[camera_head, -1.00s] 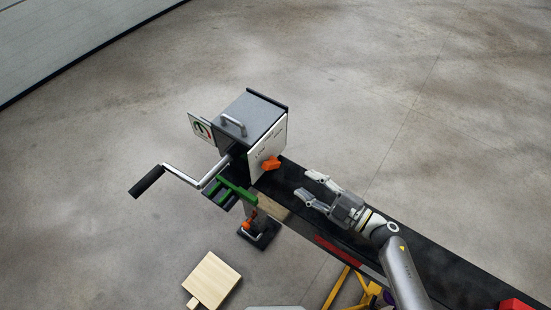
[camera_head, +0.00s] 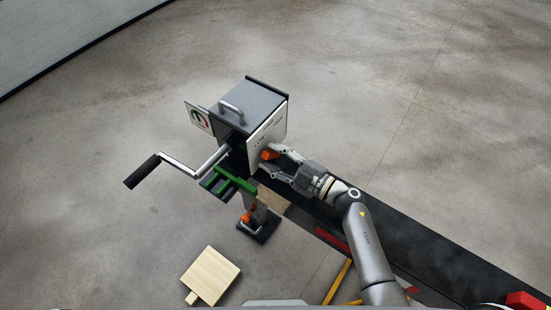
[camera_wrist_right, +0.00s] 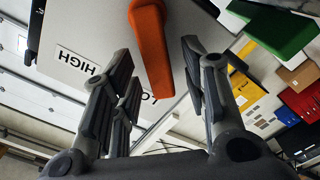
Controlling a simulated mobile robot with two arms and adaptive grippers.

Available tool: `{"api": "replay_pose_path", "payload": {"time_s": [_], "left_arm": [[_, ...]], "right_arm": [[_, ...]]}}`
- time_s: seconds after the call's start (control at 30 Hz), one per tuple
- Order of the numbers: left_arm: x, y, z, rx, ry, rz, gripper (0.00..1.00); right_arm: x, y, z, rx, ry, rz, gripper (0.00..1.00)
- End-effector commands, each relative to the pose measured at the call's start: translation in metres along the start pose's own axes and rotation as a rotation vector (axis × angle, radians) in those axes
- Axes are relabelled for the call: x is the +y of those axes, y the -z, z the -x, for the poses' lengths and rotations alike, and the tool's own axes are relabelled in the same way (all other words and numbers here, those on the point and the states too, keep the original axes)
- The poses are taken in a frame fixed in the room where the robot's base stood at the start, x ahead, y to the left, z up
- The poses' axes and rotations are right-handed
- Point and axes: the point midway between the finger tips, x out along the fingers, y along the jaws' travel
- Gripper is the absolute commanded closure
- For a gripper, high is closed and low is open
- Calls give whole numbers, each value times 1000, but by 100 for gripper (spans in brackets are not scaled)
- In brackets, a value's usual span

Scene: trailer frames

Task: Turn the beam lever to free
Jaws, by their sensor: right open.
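An orange lever (camera_head: 268,154) sticks out from the white face of a grey box (camera_head: 262,108) on the dark beam (camera_head: 420,255). My right gripper (camera_head: 271,161) is open at this face, its fingers around the lever. In the right wrist view the orange lever (camera_wrist_right: 151,50) hangs between the open fingers (camera_wrist_right: 158,52), with gaps on both sides. A HIGH label (camera_wrist_right: 77,60) shows to its left; a second label, starting with LO, is partly hidden by the lever. No label reading "free" can be made out. My left gripper is not in view.
A crank with a black handle (camera_head: 142,171) juts out left of the box. Green brackets (camera_head: 229,181) and a post with an orange part (camera_head: 247,216) stand below it. A wooden block (camera_head: 212,275) lies on the floor. The floor behind is clear.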

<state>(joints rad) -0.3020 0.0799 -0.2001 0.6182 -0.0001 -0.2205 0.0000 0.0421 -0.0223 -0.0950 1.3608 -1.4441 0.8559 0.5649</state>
Motion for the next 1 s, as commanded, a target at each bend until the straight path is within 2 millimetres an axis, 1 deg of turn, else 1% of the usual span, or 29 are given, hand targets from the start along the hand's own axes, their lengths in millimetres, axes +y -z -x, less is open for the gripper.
{"api": "replay_pose_path", "payload": {"time_s": [0.17, 0.2, 0.5, 0.8, 1.0], "left_arm": [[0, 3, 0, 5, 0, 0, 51], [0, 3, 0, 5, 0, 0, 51], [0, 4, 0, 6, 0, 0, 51], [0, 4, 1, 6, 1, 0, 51], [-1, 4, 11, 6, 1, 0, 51]], "right_arm": [[0, 0, 0, 0, 0, 0, 59], [0, 0, 0, 0, 0, 0, 62], [0, 0, 0, 0, 0, 0, 100], [0, 0, 0, 0, 0, -3, 100], [4, 2, 1, -2, 1, -46, 100]]}}
